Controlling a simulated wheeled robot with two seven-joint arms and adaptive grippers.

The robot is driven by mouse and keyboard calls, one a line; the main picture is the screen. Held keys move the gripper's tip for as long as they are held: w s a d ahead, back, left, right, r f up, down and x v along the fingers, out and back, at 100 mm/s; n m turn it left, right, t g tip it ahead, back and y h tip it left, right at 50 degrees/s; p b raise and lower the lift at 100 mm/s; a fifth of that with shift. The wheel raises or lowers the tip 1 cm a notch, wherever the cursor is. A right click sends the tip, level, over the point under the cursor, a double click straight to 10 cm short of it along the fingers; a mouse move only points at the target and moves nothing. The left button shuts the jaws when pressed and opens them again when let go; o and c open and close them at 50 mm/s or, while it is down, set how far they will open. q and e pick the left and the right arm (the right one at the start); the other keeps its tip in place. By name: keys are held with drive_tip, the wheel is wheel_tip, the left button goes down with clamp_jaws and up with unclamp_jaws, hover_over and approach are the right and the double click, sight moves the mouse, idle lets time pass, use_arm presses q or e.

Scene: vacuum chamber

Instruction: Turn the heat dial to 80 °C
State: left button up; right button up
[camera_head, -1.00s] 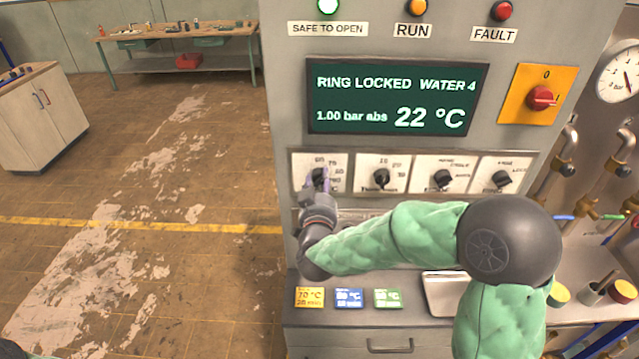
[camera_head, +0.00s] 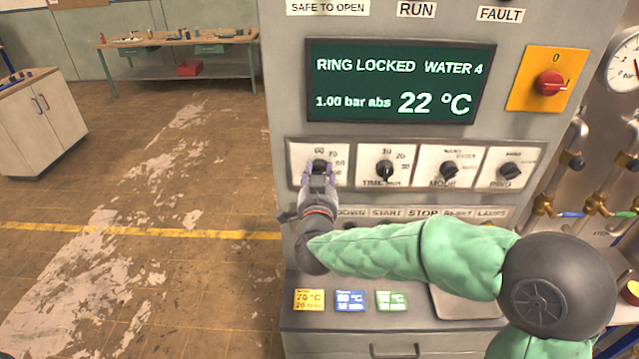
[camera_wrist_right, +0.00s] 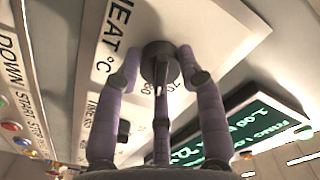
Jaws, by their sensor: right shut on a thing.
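The heat dial (camera_head: 319,165) is a dark knob on the white panel plate at the left end of the dial row. Its "HEAT °C" plate (camera_wrist_right: 116,43) shows in the right wrist view. My right gripper (camera_head: 319,178) reaches it from below, fingers shut around the knob. In the wrist view the knob (camera_wrist_right: 158,49) sits between the purple fingers. Marks such as 70 and 80 show beside it, but its pointer is hidden, so I cannot read its setting. The display (camera_head: 398,82) reads "RING LOCKED", "WATER 4", "1.00 bar abs" and "22 °C". My left gripper is out of view.
Right of the heat dial are the time dial (camera_head: 384,171), mode dial (camera_head: 448,170) and ring dial (camera_head: 510,170). A button row lies below, partly behind my arm. Coloured cards, including a yellow one (camera_head: 309,299), lie on the ledge. A red switch (camera_head: 551,83) is upper right.

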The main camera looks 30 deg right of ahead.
drive_tip(key=shift+a+f+m+b, duration=0.2)
drive_tip(key=shift+f+m+b, duration=0.3)
drive_tip(key=shift+m+b, duration=0.35)
drive_tip(key=o, duration=1.2)
drive_tip(key=shift+c, duration=0.2)
drive_tip(key=shift+w+r, duration=0.1)
drive_tip(key=shift+r, duration=0.1)
drive_tip(key=shift+r, duration=0.1)
drive_tip(key=v, duration=1.2)
drive_tip(key=shift+d, duration=0.1)
